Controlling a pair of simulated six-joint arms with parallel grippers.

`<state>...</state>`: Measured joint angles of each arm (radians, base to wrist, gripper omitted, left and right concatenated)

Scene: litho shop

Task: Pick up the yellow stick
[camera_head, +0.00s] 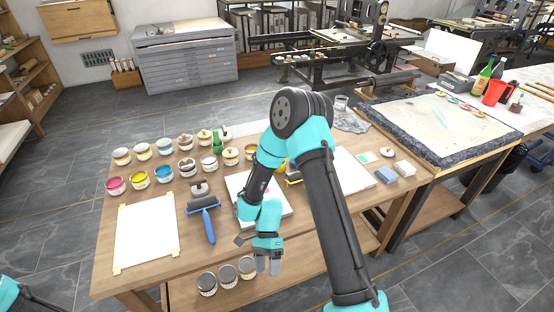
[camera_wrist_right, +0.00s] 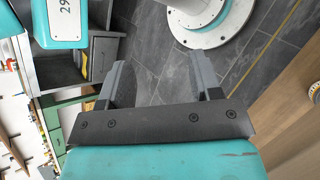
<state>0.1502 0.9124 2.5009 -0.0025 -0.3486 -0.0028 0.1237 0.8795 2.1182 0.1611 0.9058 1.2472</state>
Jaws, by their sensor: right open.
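No yellow stick shows clearly in either view. In the head view, a small yellow and dark item (camera_head: 293,179) shows beside my right arm, partly hidden by it; I cannot tell what it is.
A blue-handled roller (camera_head: 208,222) lies right of a taped white sheet (camera_head: 146,238). Several paint tins stand along the back left, including a yellow one (camera_head: 140,180). Three more cans (camera_head: 228,276) stand below the tabletop.

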